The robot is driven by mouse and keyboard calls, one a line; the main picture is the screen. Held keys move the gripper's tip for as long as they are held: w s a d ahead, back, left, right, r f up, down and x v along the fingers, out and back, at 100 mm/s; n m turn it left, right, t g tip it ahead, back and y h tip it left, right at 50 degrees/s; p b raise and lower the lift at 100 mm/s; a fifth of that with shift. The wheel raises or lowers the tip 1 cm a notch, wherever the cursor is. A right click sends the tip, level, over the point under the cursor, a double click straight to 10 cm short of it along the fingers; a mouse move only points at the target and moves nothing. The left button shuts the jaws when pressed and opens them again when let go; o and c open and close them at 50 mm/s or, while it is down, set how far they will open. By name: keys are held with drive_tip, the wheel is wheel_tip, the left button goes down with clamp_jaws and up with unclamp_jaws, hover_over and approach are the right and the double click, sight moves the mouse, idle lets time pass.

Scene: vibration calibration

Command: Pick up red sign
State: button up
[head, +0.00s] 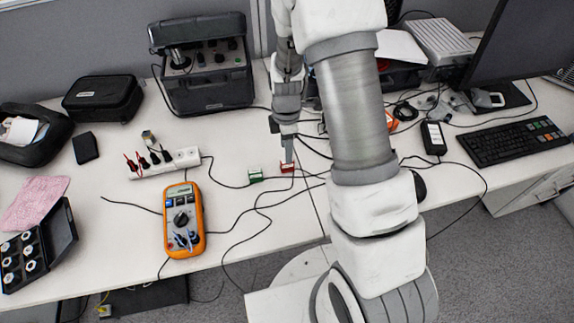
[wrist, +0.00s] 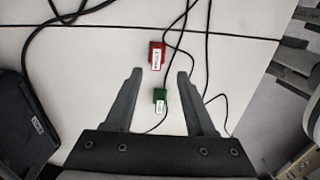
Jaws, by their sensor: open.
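The red sign (head: 287,168) is a small red block with a white label, standing on the white table. In the wrist view the red sign (wrist: 156,55) lies ahead of the fingertips, roughly centred between them and just beyond. My gripper (wrist: 160,72) is open and empty. In the head view my gripper (head: 288,157) points down at the red sign and partly covers it. A small green sign (head: 255,176) stands just left of the red one. In the wrist view the green sign (wrist: 160,100) appears between my open fingers.
Black cables cross the table around both signs. A white power strip (head: 165,163) and an orange multimeter (head: 184,220) lie to the left. A black case (head: 207,95) stands behind. A keyboard (head: 512,141) and monitor are at the right.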

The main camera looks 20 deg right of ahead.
sight(285, 167)
drive_tip(key=shift+w+d+f, duration=0.1)
drive_tip(key=shift+w+f, duration=0.05)
drive_tip(key=shift+f, duration=1.7)
drive_tip(key=shift+w+d+f, duration=0.1)
drive_tip(key=shift+w+f, duration=0.05)
drive_tip(key=shift+f, duration=1.7)
clamp_jaws()
